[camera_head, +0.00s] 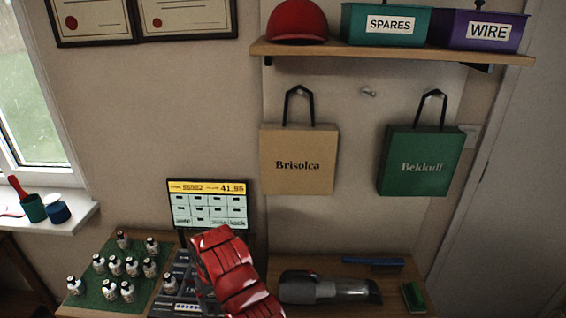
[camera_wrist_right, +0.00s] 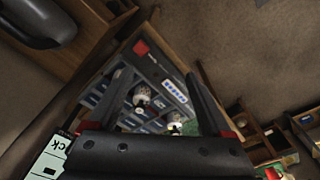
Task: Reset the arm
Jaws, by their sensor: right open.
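My right arm, in red casing, reaches down over the dark console in the head view, and its gripper (camera_wrist_right: 158,76) is mostly hidden there. In the right wrist view its two dark fingers are spread apart, with the console (camera_wrist_right: 160,72) beyond them. No object is clamped between them. Two small white-topped bottles (camera_wrist_right: 141,96) show between the fingers in that view; I cannot tell how near they are. The lit screen (camera_head: 208,205) stands behind the console. My left gripper is not in view.
Several small bottles (camera_head: 115,266) stand on a green mat (camera_head: 93,300) at the left. A grey handheld vacuum (camera_head: 325,289), a blue brush (camera_head: 373,263) and a green block (camera_head: 413,296) lie on the right. Two bags hang on the wall, one tan (camera_head: 298,178), one green (camera_head: 420,150).

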